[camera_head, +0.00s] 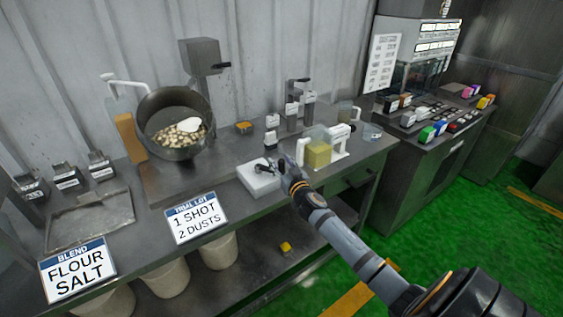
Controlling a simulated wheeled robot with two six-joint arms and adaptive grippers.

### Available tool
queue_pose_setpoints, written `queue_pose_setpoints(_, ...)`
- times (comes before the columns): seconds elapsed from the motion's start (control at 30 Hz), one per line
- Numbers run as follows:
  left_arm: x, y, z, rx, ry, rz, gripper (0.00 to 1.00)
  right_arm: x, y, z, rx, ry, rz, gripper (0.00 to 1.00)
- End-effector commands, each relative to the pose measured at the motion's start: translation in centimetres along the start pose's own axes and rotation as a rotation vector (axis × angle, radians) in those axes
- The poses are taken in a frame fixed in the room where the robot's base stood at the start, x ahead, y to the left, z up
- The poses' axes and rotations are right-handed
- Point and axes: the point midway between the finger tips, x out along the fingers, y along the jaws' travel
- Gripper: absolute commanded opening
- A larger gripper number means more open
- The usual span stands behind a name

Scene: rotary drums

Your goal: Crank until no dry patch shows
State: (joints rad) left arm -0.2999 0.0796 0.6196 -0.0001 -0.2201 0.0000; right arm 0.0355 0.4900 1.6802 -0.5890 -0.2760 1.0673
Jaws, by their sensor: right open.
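A dark metal drum (149,108) sits tilted on the bench at the left, its open mouth facing me. Pale lumps (172,138) lie in its lower part, with a smooth white shape (189,125) beside them. I cannot tell whether any of this is dry. A white crank-like handle (126,82) sticks out at the drum's upper left. My right gripper (276,168) is open above or beside a white block (256,184) at the bench's front, away from the drum. I cannot tell whether they touch. My left gripper is not in view.
A tray (92,222) and labelled dark containers (67,178) stand left. A yellow-filled clear jug (318,154) and dispensers (292,116) stand right of the drum. Signs hang on the front edge, including a trial-lot sign (196,218). Buckets (218,250) stand below.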

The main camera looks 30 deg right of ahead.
Motion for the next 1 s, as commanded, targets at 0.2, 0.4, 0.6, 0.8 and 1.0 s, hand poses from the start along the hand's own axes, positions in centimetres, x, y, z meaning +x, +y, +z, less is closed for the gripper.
queue_pose_setpoints(0.2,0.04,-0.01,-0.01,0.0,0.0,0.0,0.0,-0.04,0.02,0.06,0.0,0.0,0.0,0.34)
queue_pose_setpoints(0.4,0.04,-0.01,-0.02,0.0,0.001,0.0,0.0,-0.05,0.03,0.06,0.0,-0.001,0.001,0.07)
queue_pose_setpoints(0.6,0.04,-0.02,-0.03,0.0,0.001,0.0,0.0,-0.06,0.03,0.06,0.0,-0.001,0.001,0.0)
queue_pose_setpoints(0.8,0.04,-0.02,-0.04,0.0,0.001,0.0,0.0,-0.06,0.04,0.06,0.0,-0.001,0.001,0.0)
queue_pose_setpoints(1.0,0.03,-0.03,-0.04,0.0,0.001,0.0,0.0,-0.07,0.06,0.09,-0.001,-0.002,0.001,0.0)
